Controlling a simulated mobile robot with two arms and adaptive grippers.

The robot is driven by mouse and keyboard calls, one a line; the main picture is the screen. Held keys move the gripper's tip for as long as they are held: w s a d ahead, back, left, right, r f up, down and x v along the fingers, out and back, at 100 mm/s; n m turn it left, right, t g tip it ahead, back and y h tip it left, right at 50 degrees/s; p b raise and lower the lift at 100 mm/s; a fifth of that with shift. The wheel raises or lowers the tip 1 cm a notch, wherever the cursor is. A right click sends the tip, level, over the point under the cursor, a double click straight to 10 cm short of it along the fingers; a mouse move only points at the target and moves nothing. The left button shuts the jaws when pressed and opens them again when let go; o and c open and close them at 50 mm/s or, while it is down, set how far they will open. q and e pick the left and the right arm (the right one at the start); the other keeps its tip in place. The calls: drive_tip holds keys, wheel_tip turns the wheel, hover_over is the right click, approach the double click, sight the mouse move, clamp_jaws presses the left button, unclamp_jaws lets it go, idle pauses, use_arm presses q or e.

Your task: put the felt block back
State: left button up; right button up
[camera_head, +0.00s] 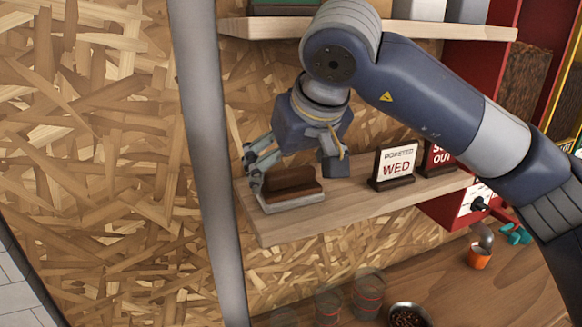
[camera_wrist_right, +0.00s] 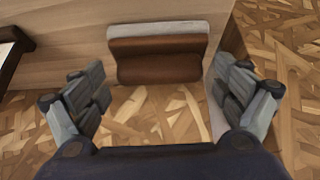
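The felt block (camera_head: 290,188), with a brown grip over a grey felt base, rests on the left end of the wooden shelf (camera_head: 330,213). It also shows in the right wrist view (camera_wrist_right: 160,65), ahead of my fingers. My right gripper (camera_head: 293,165) is at the block, one finger by its left end and the other toward its right. In the right wrist view my right gripper (camera_wrist_right: 162,92) is spread wide and empty, with the block lying between the lines of the fingers. I cannot tell whether a finger touches it. My left gripper is not in view.
A WED sign (camera_head: 395,163) stands on the shelf right of the block, with a red sign (camera_head: 438,158) beyond it. An upper shelf (camera_head: 260,27) is above. Below, a counter (camera_head: 450,285) holds glass jars (camera_head: 368,292), a bowl (camera_head: 408,315) and an orange cup (camera_head: 479,257).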

sight(292, 172)
drive_tip(key=shift+r, duration=0.2)
drive_tip(key=shift+s+r, duration=0.15)
drive_tip(key=shift+r, duration=0.05)
drive_tip(key=b+v, duration=0.1)
drive_tip(key=v, duration=0.1)
drive_tip(key=b+v, duration=0.1)
drive_tip(key=v, duration=0.1)
drive_tip(key=shift+s+d+r, duration=0.1)
drive_tip(key=shift+s+d, duration=0.15)
drive_tip(key=shift+s, duration=0.2)
drive_tip(key=s+d+b, duration=0.4)
drive_tip(key=s, duration=0.6)
drive_tip(key=shift+s, duration=0.35)
drive_tip(key=shift+d+r, duration=0.1)
